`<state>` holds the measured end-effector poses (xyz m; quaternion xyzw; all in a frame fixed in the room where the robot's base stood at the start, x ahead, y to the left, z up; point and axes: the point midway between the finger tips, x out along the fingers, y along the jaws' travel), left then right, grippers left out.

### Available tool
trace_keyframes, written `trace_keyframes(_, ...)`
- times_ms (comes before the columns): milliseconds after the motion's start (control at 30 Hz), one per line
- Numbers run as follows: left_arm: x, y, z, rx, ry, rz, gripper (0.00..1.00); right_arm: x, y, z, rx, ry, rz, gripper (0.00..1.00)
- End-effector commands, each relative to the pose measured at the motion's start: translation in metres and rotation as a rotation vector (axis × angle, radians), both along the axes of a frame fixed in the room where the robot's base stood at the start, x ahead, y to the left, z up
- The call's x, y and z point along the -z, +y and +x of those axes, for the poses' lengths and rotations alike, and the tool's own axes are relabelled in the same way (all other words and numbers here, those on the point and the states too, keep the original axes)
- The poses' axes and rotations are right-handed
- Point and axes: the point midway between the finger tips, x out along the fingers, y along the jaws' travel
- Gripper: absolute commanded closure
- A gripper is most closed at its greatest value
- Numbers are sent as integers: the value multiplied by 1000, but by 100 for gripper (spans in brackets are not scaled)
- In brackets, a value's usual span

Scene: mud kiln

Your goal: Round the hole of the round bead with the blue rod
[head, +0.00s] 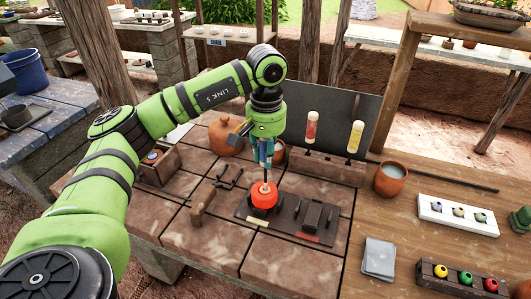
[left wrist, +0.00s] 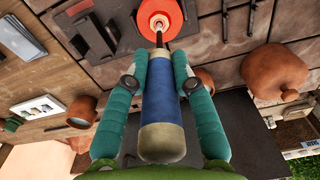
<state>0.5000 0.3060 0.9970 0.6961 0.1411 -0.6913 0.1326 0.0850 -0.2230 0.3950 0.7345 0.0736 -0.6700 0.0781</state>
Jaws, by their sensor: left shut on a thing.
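The round bead (head: 264,199) is orange-red with a paler ring around its hole and sits on a dark board (head: 334,240). It also shows at the top of the left wrist view (left wrist: 176,12). My left gripper (head: 264,160) is shut on the blue rod (left wrist: 161,105), directly above the bead. The rod has a blue grip with tan ends and points down. Its thin dark tip (left wrist: 159,41) reaches the bead's middle at the hole. I cannot tell how deep the tip sits. My right gripper is not in view.
A dark block stand (head: 316,216) is on the board, right of the bead. A clay pot (head: 226,136) stands behind left. Cups, a white bead tray (head: 458,216) and a wooden bead rack (head: 462,279) are right. Tiles in front are clear.

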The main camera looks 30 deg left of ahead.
Motion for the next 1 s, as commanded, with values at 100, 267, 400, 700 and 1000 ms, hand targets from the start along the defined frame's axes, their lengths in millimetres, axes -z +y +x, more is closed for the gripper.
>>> trace_keyframes(100,-2,0,0,-1,-1,0,100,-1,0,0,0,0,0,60)
trace_keyframes(267,-7,0,0,-1,-1,0,100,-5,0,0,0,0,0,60)
trace_keyframes(400,-11,0,0,-1,-1,0,100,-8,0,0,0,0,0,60)
trace_keyframes(700,-20,0,0,-1,-1,0,100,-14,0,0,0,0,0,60)
trace_keyframes(1000,-29,0,0,0,-1,-1,100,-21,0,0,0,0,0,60)
